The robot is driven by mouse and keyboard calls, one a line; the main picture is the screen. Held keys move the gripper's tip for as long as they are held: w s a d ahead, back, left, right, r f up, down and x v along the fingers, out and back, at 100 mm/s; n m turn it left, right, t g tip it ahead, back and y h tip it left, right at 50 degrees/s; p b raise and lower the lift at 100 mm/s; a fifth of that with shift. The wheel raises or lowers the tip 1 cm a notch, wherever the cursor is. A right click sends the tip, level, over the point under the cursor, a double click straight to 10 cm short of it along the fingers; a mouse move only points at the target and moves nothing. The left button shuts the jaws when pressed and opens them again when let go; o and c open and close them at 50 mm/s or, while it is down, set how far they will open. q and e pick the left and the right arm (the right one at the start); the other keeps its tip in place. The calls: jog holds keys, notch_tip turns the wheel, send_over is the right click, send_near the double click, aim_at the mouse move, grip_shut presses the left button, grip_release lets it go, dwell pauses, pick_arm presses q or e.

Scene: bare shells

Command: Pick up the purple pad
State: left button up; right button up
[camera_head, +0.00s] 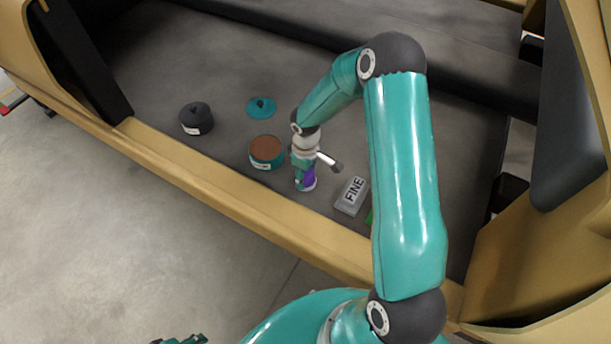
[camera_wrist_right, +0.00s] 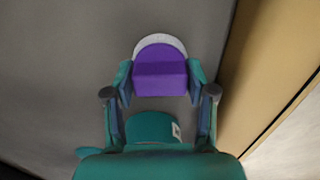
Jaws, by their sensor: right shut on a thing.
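The purple pad (camera_head: 310,176) is partly hidden by my right gripper (camera_head: 303,180) in the head view. In the right wrist view, the purple pad (camera_wrist_right: 160,72) sits between the two fingers of my right gripper (camera_wrist_right: 158,85), which is shut on it. A pale grey rounded edge (camera_wrist_right: 160,39) shows just beyond the pad. I cannot tell whether the pad touches the surface below. A small teal part, likely my left gripper (camera_head: 182,340), shows at the bottom edge of the head view; its fingers are cut off.
A teal tub (camera_head: 265,153) with brown contents stands left of the gripper. A teal lid (camera_head: 261,106) and a dark lidded pot (camera_head: 197,121) are farther back. A grey block marked FINE (camera_head: 352,195) lies to the right, a green thing (camera_head: 369,217) beside it. A tan ledge (camera_head: 215,188) runs along the front.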

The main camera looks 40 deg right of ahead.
notch_tip(320, 180, up, 20)
jog(key=p, duration=0.2)
dwell(0.4)
